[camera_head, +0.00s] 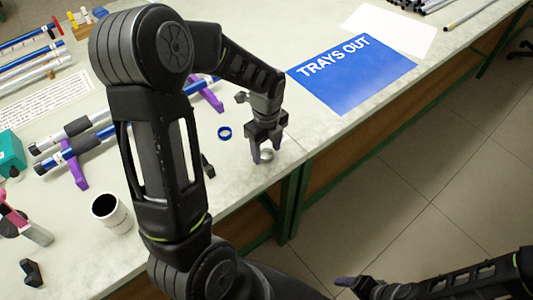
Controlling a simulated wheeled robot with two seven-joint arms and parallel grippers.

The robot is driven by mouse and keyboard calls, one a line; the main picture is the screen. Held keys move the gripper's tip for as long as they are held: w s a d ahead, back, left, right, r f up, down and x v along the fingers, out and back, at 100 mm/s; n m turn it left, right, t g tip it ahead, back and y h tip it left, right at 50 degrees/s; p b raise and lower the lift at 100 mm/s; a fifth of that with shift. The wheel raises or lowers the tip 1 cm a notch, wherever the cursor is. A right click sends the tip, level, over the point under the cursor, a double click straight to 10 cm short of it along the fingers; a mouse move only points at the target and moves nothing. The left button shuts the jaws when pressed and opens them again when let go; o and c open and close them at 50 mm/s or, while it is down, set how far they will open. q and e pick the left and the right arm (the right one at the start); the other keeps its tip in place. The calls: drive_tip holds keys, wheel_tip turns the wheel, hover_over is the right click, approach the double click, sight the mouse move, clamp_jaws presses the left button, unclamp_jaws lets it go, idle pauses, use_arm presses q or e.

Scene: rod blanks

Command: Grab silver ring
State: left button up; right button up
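The silver ring (267,156) lies on the pale table top near its front edge. My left gripper (267,151) points down over it, with its two fingers apart and the ring between or just below the tips. Whether the fingers touch the ring cannot be made out. A blue ring (224,133) lies on the table to the left of my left gripper. My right gripper (350,283) is low at the bottom right, away from the table and over the floor; its finger opening is not clear.
A blue "TRAYS OUT" mat (352,75) and a white sheet (389,30) lie at the back right. Rods on purple supports (75,168) lie at the left. A white cup (112,213) stands at the front left. My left arm hides part of the table.

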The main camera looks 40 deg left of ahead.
use_arm(q)
clamp_jaws()
idle(0.4)
wheel_tip(320, 180, up, 10)
drive_tip(key=shift+b, duration=0.3)
idle(0.8)
